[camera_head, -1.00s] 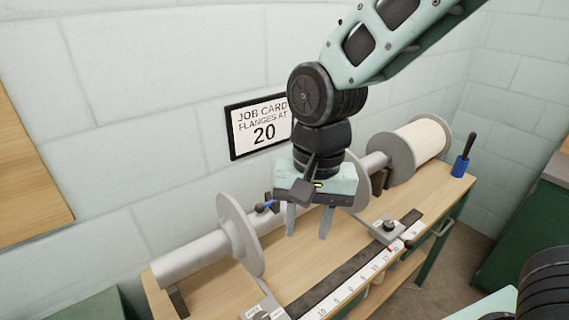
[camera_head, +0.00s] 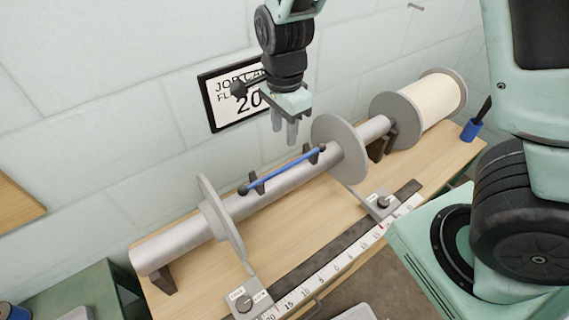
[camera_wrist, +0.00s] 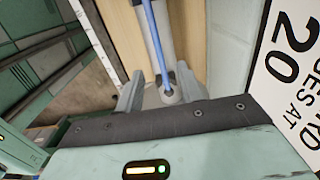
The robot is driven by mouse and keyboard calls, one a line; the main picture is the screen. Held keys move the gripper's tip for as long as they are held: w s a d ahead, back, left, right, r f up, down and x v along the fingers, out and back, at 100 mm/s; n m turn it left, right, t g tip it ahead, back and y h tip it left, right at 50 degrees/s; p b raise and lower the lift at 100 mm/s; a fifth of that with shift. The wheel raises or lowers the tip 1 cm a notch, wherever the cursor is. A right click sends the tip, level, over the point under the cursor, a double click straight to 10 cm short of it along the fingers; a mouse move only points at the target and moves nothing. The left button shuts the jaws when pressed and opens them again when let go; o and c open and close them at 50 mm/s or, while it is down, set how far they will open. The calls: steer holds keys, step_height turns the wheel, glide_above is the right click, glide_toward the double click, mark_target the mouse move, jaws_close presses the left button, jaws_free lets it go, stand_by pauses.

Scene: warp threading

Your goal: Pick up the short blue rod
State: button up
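The short blue rod (camera_head: 285,170) has dark round ends. It lies along the top of the long grey beam (camera_head: 190,243), on two small dark holders (camera_head: 257,183), between two round grey flanges. My gripper (camera_head: 285,139) hangs above and behind the rod's right half in the head view, fingers pointing down, apart and empty. In the wrist view the rod (camera_wrist: 153,35) runs up from a round end seen between the two open fingers (camera_wrist: 158,92). The rod appears beyond the fingertips, not touching them.
The left flange (camera_head: 217,215) and right flange (camera_head: 337,140) stand up from the beam near the rod's ends. A white spool (camera_head: 428,108) and a blue cup (camera_head: 471,130) are at the right. A scale strip (camera_head: 335,268) runs along the bench front. A job card hangs behind.

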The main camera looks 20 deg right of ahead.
glide_above(285, 166)
steer(key=f, duration=0.5)
steer(key=shift+w+f, duration=0.1)
steer(key=shift+w, duration=0.1)
steer(key=shift+s+f+p, duration=0.2)
steer(key=shift+f+p, duration=0.65)
steer(key=shift+f, duration=1.9)
jaws_close()
